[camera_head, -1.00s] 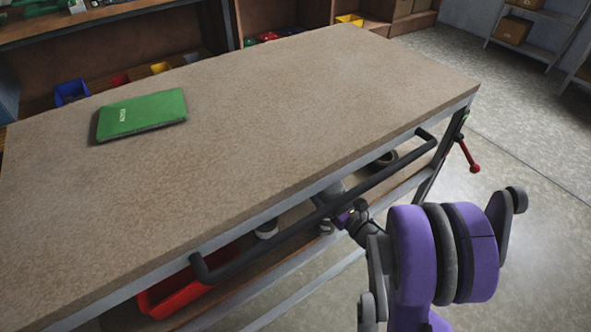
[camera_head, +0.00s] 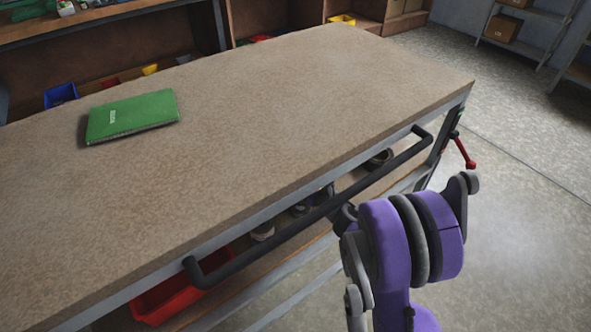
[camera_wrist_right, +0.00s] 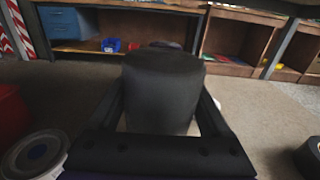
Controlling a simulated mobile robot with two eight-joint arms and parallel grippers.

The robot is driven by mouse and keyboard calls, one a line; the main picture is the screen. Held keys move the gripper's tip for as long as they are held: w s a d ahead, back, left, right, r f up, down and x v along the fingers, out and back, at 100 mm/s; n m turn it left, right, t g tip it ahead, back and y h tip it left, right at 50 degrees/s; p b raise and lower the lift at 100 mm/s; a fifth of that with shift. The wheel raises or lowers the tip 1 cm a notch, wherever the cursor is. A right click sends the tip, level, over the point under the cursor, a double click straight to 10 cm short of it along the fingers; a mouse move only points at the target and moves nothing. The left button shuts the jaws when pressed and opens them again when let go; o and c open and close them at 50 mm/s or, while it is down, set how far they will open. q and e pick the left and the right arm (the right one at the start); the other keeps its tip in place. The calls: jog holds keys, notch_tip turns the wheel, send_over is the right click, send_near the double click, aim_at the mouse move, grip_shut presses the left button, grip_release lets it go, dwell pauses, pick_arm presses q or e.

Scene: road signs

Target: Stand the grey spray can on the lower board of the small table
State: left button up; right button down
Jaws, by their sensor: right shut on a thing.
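The small table has a beige top (camera_head: 270,130) and a brown lower board (camera_head: 262,270) under it. In the right wrist view, my right gripper (camera_wrist_right: 160,108) is shut on a dark grey cylinder, which I take for the spray can (camera_wrist_right: 162,82). The can fills the middle of that view, and its lower end is hidden. In the head view, my purple right arm reaches under the front edge of the top; the gripper and the can cannot be made out there. Whether the can touches the board cannot be told. My left gripper is not in view.
A red bin (camera_head: 175,295), tins (camera_head: 262,231) and a dark tape roll (camera_head: 378,159) are on the lower board. A black handle bar (camera_head: 310,215) runs along the table's front. Shelving stands behind.

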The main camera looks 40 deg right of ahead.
jog(key=shift+f, duration=0.15)
grip_release()
jog(key=shift+r, duration=0.2)
jog(key=s+r+m+h, duration=0.3)
jog(key=s+m+h, duration=0.1)
jog(key=s+m, duration=0.55)
jog(key=s+a+f+m+g+y, duration=0.2)
jog(key=s+a+f+m+g, duration=0.2)
jog(key=a+m, duration=0.7)
jog(key=s+a+f+m+g+y, duration=0.2)
jog(key=s+a+f+m+g, duration=0.3)
jog(key=s+a+m+g, duration=0.4)
jog(key=s+a+m, duration=0.1)
jog(key=s+m, duration=0.2)
jog(key=m, duration=0.3)
jog(key=shift+s+a+g+y, duration=0.25)
jog(key=shift+a+g+y, duration=0.05)
jog(key=shift+a, duration=0.1)
